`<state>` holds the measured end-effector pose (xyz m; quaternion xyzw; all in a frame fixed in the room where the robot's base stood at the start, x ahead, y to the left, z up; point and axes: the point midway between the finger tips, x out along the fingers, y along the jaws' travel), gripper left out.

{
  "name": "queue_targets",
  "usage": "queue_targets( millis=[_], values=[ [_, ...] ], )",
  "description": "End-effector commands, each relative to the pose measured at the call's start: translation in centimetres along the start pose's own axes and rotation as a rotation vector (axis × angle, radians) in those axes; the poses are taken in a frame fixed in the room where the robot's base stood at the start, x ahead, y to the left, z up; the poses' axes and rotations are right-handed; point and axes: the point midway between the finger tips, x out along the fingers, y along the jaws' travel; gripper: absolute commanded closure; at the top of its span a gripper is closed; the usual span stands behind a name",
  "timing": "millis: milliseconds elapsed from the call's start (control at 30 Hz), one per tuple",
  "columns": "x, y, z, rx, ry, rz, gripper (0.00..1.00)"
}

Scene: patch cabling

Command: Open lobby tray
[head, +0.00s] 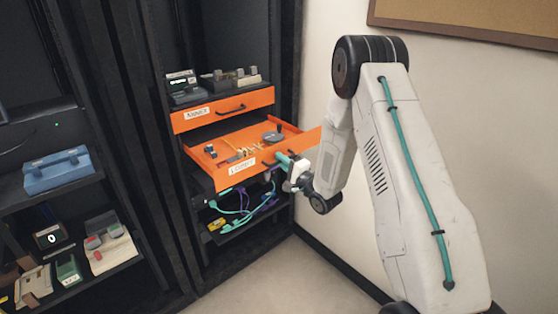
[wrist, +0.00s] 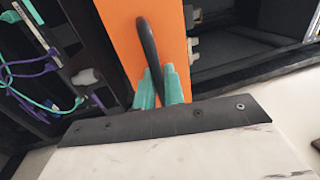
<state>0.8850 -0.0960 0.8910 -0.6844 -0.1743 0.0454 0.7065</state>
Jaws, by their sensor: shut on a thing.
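The lobby tray (head: 308,139) is an orange drawer with a white label (head: 242,167) on its front. It stands pulled well out of the rack, and small parts show inside it. My gripper (head: 283,160) is at the front of the tray. In the wrist view, the orange front (wrist: 117,32) fills the upper middle, with a dark curved handle (wrist: 147,42) on it. The teal fingers of my gripper (wrist: 160,78) are shut on that handle, one on each side. The handle's lower end is partly hidden between the fingers.
Another orange drawer (head: 222,110) above is shut. A lower shelf holds teal and purple cables (head: 240,208). A left rack holds a blue box (head: 58,171) and other devices. A wall stands close on the right. The floor (head: 285,270) in front is clear.

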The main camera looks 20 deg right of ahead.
Motion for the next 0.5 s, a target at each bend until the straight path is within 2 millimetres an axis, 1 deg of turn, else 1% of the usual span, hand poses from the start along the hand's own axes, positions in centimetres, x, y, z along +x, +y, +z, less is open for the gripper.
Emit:
queue_targets(
  millis=[333,367,500],
  values=[
    [-0.03,0.04,0.07,0.0,-0.002,0.001,1.0],
    [-0.03,0.04,0.07,0.0,-0.002,0.001,0.85],
    [-0.01,0.02,0.06,0.0,-0.002,0.001,0.85]
  ],
)
